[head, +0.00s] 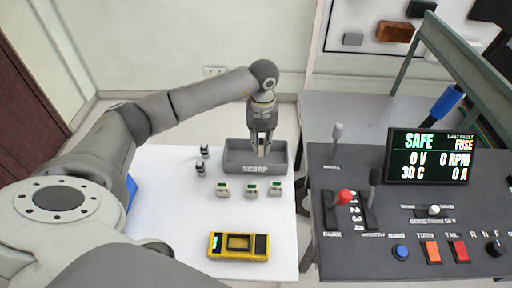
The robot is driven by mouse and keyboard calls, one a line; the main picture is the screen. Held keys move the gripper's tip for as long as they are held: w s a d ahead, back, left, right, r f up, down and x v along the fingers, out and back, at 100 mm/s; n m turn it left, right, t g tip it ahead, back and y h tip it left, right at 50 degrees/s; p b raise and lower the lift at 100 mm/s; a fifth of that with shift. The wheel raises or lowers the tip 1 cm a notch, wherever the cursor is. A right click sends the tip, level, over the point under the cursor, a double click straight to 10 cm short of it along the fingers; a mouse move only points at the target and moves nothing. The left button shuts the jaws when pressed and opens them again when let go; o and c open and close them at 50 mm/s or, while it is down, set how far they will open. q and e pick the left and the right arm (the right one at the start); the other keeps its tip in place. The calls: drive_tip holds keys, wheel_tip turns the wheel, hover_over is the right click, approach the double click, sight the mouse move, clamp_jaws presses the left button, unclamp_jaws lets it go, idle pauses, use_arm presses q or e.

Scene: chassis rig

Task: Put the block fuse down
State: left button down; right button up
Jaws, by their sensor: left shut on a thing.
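My left gripper (262,149) points down over the grey bin (240,169) marked SCRAP, with its fingertips at or just inside the bin's opening. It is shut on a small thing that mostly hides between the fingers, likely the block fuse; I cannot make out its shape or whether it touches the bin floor. Three small pale blocks with green tops stand in a row in front of the bin: the left block (222,189), the middle block (252,190) and the right block (276,189). My right gripper does not show.
Two small black-and-white parts, a far one (204,151) and a near one (200,169), stand left of the bin. A yellow meter (238,247) lies near the front of the white table (180,215). A dark control console (340,250) with levers and a screen (431,156) stands right.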

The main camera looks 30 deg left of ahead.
use_arm(q)
drive_tip(key=shift+s+a+f, duration=0.1)
drive_tip(key=shift+a+f, duration=0.4)
drive_tip(key=shift+f, duration=0.1)
drive_tip(key=f+p, duration=0.1)
drive_tip(key=f, duration=0.2)
drive_tip(key=shift+s+a+f+p, duration=0.1)
drive_tip(key=shift+a+f+p, duration=0.3)
drive_tip(key=shift+f, duration=0.1)
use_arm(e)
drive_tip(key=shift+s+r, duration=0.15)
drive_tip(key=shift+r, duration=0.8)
use_arm(q)
drive_tip(key=shift+f, duration=0.1)
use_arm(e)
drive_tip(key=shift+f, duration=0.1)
use_arm(q)
drive_tip(key=c, duration=1.4)
unclamp_jaws()
drive_tip(key=shift+o, duration=0.2)
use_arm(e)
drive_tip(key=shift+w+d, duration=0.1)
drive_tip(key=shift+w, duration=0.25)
